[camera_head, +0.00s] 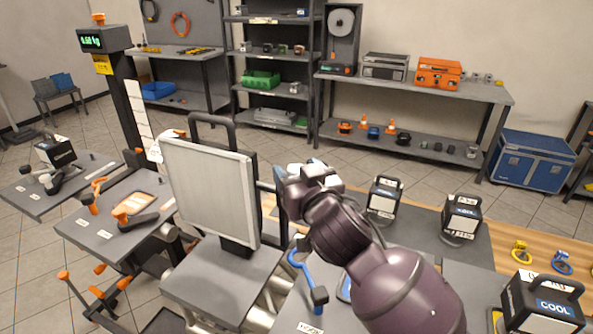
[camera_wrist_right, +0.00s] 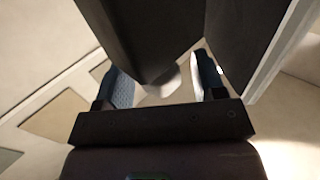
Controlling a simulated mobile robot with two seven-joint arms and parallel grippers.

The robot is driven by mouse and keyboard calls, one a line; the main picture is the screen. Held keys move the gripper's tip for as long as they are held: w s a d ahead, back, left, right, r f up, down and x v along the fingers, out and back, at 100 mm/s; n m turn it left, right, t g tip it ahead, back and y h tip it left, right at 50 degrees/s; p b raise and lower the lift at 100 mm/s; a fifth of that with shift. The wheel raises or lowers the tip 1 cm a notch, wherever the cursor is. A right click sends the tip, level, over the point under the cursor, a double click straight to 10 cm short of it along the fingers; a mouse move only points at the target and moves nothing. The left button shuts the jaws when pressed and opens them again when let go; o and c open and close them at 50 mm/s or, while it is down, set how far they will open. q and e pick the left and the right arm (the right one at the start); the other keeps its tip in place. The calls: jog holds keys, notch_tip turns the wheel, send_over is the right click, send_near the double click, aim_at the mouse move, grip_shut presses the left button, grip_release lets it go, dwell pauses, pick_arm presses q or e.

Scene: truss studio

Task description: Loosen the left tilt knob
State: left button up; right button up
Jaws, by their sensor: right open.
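A flat light panel (camera_head: 208,190) with a pale face and a dark carrying handle on top stands upright on a grey stand plate (camera_head: 215,290). My right gripper (camera_head: 281,187) is at the panel's right edge, beside a short dark part (camera_head: 265,187) that sticks out there. In the right wrist view the gripper (camera_wrist_right: 163,84) is open, with blue pads on either side and a dark block-like part (camera_wrist_right: 150,35) reaching between or in front of them. I cannot tell whether they touch. No tilt knob can be made out clearly. My left gripper is not in view.
Black lamps marked COOL (camera_head: 461,217) stand on the bench at right, with a nearer lamp (camera_head: 541,305) at lower right. A blue-handled tool (camera_head: 308,275) lies below my right arm. A dark post with a weight display (camera_head: 104,39) rises at left, near side tables (camera_head: 120,215).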

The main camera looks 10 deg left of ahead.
jog(key=shift+w+a, duration=0.15)
jog(key=shift+w, duration=0.05)
jog(key=shift+c, duration=0.5)
jog(key=c, duration=0.8)
